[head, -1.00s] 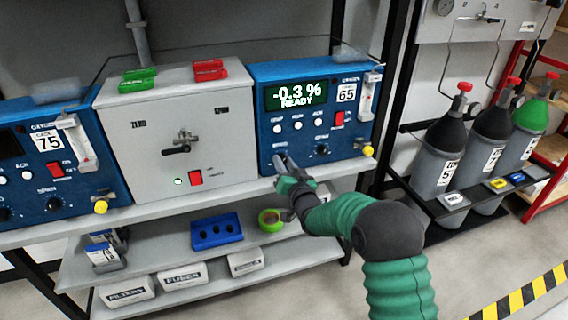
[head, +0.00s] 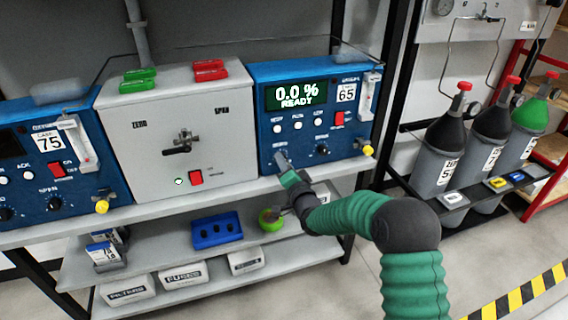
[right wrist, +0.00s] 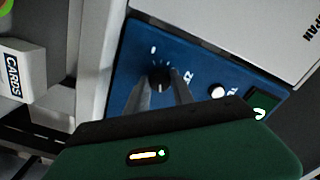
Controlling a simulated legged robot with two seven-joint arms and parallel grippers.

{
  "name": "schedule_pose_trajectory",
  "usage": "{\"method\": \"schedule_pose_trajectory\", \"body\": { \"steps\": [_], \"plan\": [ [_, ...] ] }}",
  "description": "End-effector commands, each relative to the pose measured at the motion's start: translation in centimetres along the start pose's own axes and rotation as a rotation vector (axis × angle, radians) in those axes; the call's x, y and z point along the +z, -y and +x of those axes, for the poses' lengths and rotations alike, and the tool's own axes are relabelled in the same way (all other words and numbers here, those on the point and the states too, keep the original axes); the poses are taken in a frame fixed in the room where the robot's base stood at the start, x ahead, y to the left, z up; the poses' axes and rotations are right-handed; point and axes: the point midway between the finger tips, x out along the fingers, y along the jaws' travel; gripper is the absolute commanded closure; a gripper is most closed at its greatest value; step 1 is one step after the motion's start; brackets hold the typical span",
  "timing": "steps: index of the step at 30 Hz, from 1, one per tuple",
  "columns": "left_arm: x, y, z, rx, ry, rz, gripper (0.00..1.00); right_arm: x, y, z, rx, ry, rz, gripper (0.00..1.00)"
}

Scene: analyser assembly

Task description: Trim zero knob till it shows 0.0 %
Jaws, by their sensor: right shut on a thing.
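The blue analyser (head: 356,130) labelled 65 stands on the shelf. Its display (head: 297,95) reads 0.0 % with READY under it. My right gripper (head: 282,160) is at the lower left of its front panel. In the right wrist view, the dark zero knob (right wrist: 159,77) sits between the two fingertips of my right gripper (right wrist: 160,88), which are shut on it. In the head view the gripper covers this knob. A second dark knob (head: 321,150) further right on the panel is free. My left gripper is not in view.
A grey valve box (head: 160,100) stands left of the analyser, with another blue analyser (head: 58,190) labelled 75 beyond it. A lower shelf holds a blue block (head: 216,229) and a green roll (head: 270,219). Gas cylinders (head: 440,150) stand at right.

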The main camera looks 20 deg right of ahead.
Motion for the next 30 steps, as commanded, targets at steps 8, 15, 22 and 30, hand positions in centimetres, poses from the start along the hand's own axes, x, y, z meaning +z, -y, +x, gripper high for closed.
{"method": "schedule_pose_trajectory", "body": {
  "steps": [8,15,22,30],
  "plan": [
    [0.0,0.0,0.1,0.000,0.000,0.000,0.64,0.8,-0.7,-0.2,0.014,0.016,0.003,1.00],
    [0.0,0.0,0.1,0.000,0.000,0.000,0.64,0.5,-0.5,-0.1,0.010,0.011,0.002,0.50],
    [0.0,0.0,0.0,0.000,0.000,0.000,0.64,0.3,-0.2,-0.1,0.006,0.006,0.001,0.50],
    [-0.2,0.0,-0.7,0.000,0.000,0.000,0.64,0.0,0.0,-3.0,0.006,0.006,0.001,0.50]
  ]
}}
